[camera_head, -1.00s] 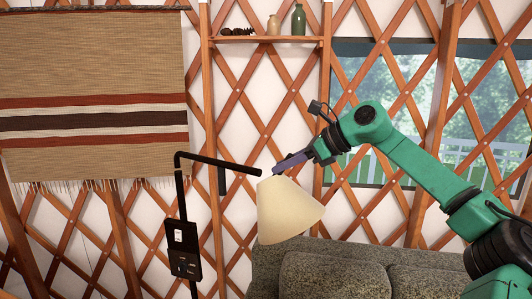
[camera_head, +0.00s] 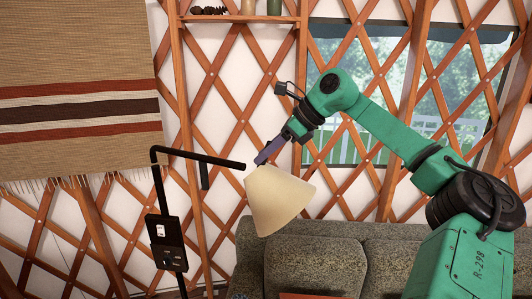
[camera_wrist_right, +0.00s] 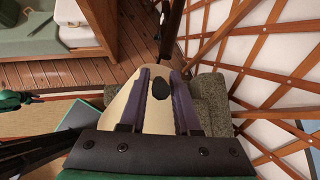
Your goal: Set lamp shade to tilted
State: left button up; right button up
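The floor lamp has a black pole and arm (camera_head: 200,156) and a cream cone-shaped shade (camera_head: 279,202). The shade hangs at the arm's right end and is tilted, its wide end facing down and right. My right gripper (camera_head: 264,157) is at the narrow top of the shade. In the right wrist view, its two purple fingers (camera_wrist_right: 160,80) stand apart on either side of a dark round spot on the shade's top (camera_wrist_right: 160,118). I see a gap beside the spot and no clear grip. My left gripper is not in view.
A grey-green sofa (camera_head: 315,258) stands below and behind the shade. A control box (camera_head: 167,243) is on the lamp pole. A woven hanging (camera_head: 75,60), a small shelf (camera_head: 240,19) and the lattice wall are behind.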

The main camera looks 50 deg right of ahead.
jog(key=shift+a, duration=0.1)
jog(key=shift+r, duration=0.1)
jog(key=v, duration=1.4)
jog(key=shift+s, duration=0.15)
